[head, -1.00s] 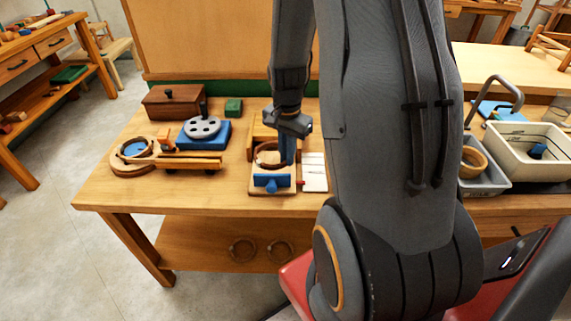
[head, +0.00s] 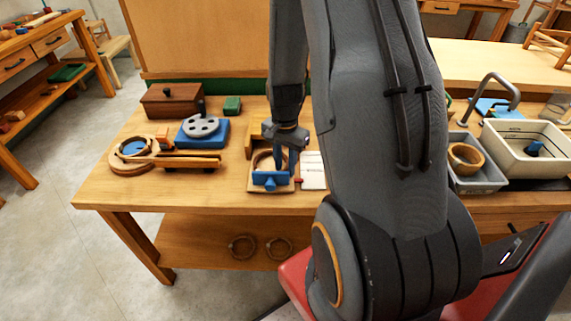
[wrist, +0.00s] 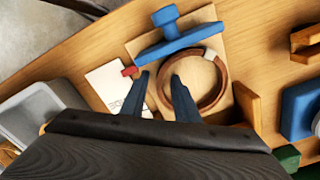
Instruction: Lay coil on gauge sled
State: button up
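The coil (head: 257,159), a brown ring of bark strip with a pale patch on its rim, lies on the gauge sled (head: 256,187), a light wooden board with a blue T-shaped stop (head: 270,180) across its front. In the wrist view the coil (wrist: 222,72) lies flat on the sled board (wrist: 212,15), close beside the blue stop (wrist: 180,44). My gripper (wrist: 160,78) is open, with one dark blue finger outside the coil's wall and the other inside the ring. Gaps show beside the wall. My gripper also shows over the sled in the head view (head: 285,168).
A white card (head: 313,172) lies right of the sled. To the left are a round wooden base (head: 122,168), a wooden rail piece (head: 190,160) and a blue block with a grey disc (head: 202,128). Grey (head: 480,182) and cream (head: 545,158) tubs stand right.

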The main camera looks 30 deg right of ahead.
notch_tip(320, 180, up, 12)
jog(key=b, duration=0.2)
jog(key=s+a+n, duration=0.4)
jog(key=a+n, duration=0.2)
jog(key=a, duration=0.2)
jog(key=s+a+r+n, duration=0.1)
jog(key=s+a+n, duration=0.4)
jog(key=a+n, duration=0.2)
jog(key=shift+s+a+r+t, duration=0.2)
jog(key=shift+a+r+t, duration=0.1)
jog(key=shift+a+t, duration=0.1)
